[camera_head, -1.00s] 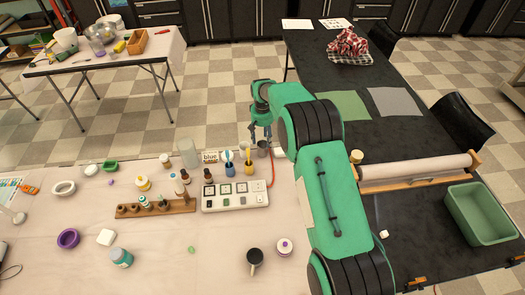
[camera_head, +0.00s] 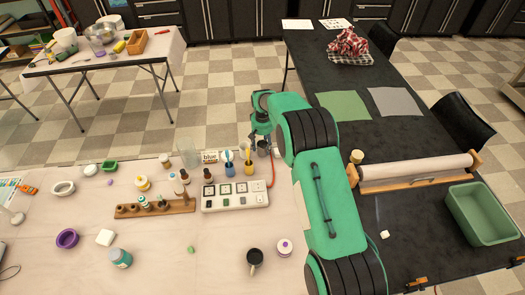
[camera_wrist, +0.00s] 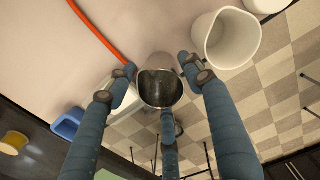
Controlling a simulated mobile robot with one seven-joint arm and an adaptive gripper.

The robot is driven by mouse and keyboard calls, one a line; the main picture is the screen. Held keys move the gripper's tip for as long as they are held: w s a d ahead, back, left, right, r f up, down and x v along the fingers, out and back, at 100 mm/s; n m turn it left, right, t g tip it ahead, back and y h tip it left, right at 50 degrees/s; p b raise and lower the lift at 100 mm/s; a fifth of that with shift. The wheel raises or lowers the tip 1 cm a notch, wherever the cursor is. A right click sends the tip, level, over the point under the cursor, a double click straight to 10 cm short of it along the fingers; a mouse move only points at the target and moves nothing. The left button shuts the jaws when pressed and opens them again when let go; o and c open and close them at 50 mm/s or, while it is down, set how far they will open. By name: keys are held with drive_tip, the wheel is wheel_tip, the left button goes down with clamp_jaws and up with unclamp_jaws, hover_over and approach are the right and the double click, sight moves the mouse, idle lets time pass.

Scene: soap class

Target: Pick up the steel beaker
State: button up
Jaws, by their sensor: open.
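The steel beaker (camera_wrist: 160,90) is in the middle of the wrist view, its dark open mouth toward the camera. My gripper (camera_wrist: 162,84) is open, with its fingers spread around the beaker: one on each side and one below it in the picture. I cannot tell whether any finger touches it. In the head view the beaker (camera_head: 263,152) is a small grey shape at the table's back edge, partly hidden by my gripper (camera_head: 261,140) just above it.
A white cup (camera_wrist: 226,38) stands close beside the beaker in the wrist view. An orange cable (camera_wrist: 96,32) runs nearby. In the head view, a white control panel (camera_head: 235,197) and a yellow cup (camera_head: 248,168) are close by on the left. A green bin (camera_head: 482,213) is far right.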

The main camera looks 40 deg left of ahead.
idle(0.5)
drive_tip(key=c, duration=1)
drive_tip(key=shift+o, duration=0.2)
drive_tip(key=shift+r, duration=0.1)
wheel_tip(320, 180, up, 10)
drive_tip(key=p, duration=0.1)
